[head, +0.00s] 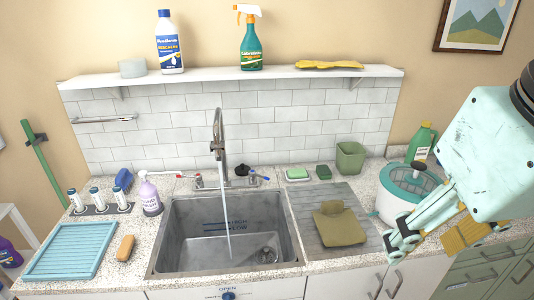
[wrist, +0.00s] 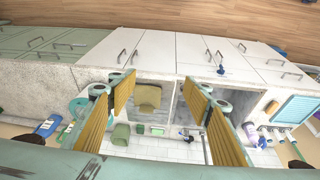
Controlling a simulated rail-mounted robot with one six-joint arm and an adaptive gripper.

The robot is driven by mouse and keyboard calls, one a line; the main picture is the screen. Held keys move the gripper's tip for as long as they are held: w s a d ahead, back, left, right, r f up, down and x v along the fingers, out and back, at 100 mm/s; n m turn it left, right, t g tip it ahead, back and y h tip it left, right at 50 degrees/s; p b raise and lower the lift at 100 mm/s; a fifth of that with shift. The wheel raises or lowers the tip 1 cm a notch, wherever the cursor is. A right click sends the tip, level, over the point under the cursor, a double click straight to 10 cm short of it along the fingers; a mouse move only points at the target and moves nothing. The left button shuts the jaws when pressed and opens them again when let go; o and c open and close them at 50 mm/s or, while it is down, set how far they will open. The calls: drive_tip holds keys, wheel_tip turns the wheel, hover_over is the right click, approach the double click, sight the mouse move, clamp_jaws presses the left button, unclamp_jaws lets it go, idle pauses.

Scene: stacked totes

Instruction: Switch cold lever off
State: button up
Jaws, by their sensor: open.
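The steel tap (head: 218,140) stands behind the sink, and a stream of water (head: 228,215) falls from it into the basin. A small lever with a blue tip (head: 264,178) is at the right of the tap base, apparently the cold one. A lever with a red mark (head: 198,181) is at the left. Their exact turn is too small to tell. My gripper (head: 432,238) is at the right, above the counter and well away from the levers. In the wrist view my gripper (wrist: 160,112) has its yellow-padded fingers wide apart with nothing held between them.
The steel sink (head: 168,235) is in the middle. An olive cloth (head: 340,224) lies on the drainboard at its right. A white-and-teal bucket (head: 400,190) and green bottle (head: 420,143) stand near my arm. A soap bottle (head: 149,196) stands left of the sink. A shelf (head: 200,82) runs above.

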drive_tip(key=w+n, duration=0.1)
drive_tip(key=w, duration=0.1)
drive_tip(key=w+r+n, duration=0.1)
drive_tip(key=w, duration=0.1)
drive_tip(key=w+r, duration=0.1)
drive_tip(key=w, duration=0.2)
drive_tip(key=shift+a+r+n+p, duration=0.2)
drive_tip(key=shift+a+n+p, duration=0.2)
clamp_jaws()
drive_tip(key=w+a+n+p, duration=0.1)
drive_tip(key=w+a+n, duration=0.25)
drive_tip(key=w, duration=0.55)
drive_tip(key=w+a+f+n+g+p, duration=0.15)
drive_tip(key=w+n, duration=0.25)
drive_tip(key=w, duration=0.5)
drive_tip(key=w+a+n+p, duration=0.1)
drive_tip(key=w+a+n, duration=0.25)
drive_tip(key=w, duration=0.55)
drive_tip(key=w+a+f+n+h+p, duration=0.1)
drive_tip(key=w+a+f+n+p, duration=0.2)
drive_tip(key=w+a+f+n, duration=1)
drive_tip(key=shift+w+a+f+h+p, duration=0.35)
drive_tip(key=shift+w+a+f, duration=3.15)
drive_tip(key=shift+w+f, duration=1.8)
drive_tip(key=shift+w+r, duration=0.35)
